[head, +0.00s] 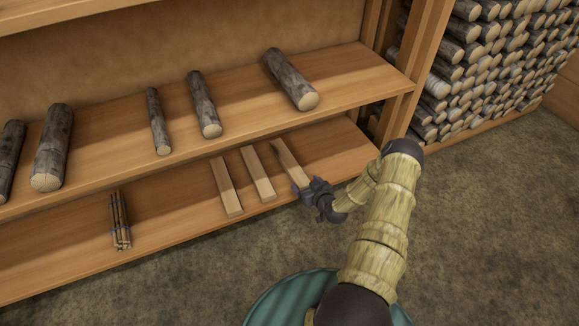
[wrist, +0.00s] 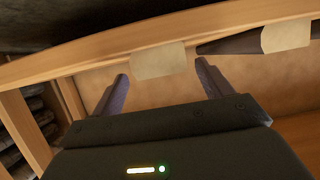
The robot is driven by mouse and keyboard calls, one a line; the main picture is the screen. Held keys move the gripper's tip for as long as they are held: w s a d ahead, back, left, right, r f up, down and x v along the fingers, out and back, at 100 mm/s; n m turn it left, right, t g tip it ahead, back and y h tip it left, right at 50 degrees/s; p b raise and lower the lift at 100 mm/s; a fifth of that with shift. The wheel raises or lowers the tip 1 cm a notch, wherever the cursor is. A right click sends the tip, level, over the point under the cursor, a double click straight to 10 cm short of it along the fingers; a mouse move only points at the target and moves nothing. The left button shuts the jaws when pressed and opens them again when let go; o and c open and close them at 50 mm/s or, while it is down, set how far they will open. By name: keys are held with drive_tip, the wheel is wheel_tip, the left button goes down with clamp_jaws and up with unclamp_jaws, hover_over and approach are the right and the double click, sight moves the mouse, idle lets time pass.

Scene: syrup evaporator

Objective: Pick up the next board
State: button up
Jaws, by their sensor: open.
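Three pale boards lie side by side on the lower shelf (head: 170,213): a left board (head: 226,187), a middle board (head: 258,174) and a right board (head: 289,160). My gripper (head: 306,188) is at the near end of the right board, by the shelf's front edge, and hides part of that end. In the wrist view, the jaws of my gripper (wrist: 161,74) are open with nothing gripped. A pale squarish face shows just beyond and between the fingertips; I cannot tell for sure whether it is the board's end.
Several bark-covered logs (head: 290,78) lie on the upper shelf (head: 345,75) above the boards. A tied bundle of sticks (head: 120,222) lies left on the lower shelf. Wooden posts (head: 400,115) and a log stack (head: 490,65) stand right. The floor (head: 490,220) at right is clear.

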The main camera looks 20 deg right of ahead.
sight(301, 179)
drive_tip(key=shift+w+f+b, duration=0.35)
drive_tip(key=shift+w+b, duration=0.3)
drive_tip(key=shift+b, duration=0.25)
drive_tip(key=b+x, duration=0.2)
drive_tip(key=x, duration=0.1)
drive_tip(key=shift+a+r, duration=0.1)
drive_tip(key=shift+r, duration=0.05)
drive_tip(key=shift+w+b, duration=0.4)
drive_tip(key=c, duration=1.2)
drive_tip(key=shift+c, duration=0.2)
drive_tip(key=shift+r, duration=0.15)
